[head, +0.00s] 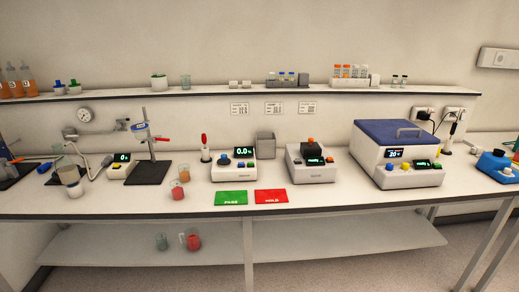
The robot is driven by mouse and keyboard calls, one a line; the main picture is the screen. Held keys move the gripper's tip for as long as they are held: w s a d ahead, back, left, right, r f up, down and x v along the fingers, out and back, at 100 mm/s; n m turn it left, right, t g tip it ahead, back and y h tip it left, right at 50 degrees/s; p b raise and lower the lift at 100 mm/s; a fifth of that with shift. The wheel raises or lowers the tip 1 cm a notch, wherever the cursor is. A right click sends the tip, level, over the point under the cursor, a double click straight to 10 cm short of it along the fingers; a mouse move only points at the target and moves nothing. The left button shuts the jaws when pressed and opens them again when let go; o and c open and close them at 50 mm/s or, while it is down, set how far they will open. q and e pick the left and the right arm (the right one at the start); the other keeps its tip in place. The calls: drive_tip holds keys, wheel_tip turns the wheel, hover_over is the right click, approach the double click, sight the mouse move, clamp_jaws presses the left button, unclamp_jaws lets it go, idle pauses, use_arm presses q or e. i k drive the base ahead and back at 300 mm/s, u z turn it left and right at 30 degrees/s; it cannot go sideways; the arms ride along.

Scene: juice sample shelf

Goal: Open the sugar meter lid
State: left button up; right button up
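No label that I can read names the sugar meter. Two small white bench meters stand near the middle of the bench. The left meter (234,173) has a lit display reading about 0.0 and coloured knobs or buttons. The right meter (312,176) has a dark raised block on top with an orange knob, and a small display with green characters. That dark block looks like a closed lid, but I cannot be sure. Neither of my grippers is in view.
Green (231,198) and red (271,196) mats lie in front of the meters. A large blue-lidded machine (397,155) stands to the right. A shelf (200,95) runs above.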

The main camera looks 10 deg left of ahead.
sight(223, 161)
drive_tip(key=u, duration=0.2)
drive_tip(key=i, duration=0.8)
drive_tip(key=u, duration=0.65)
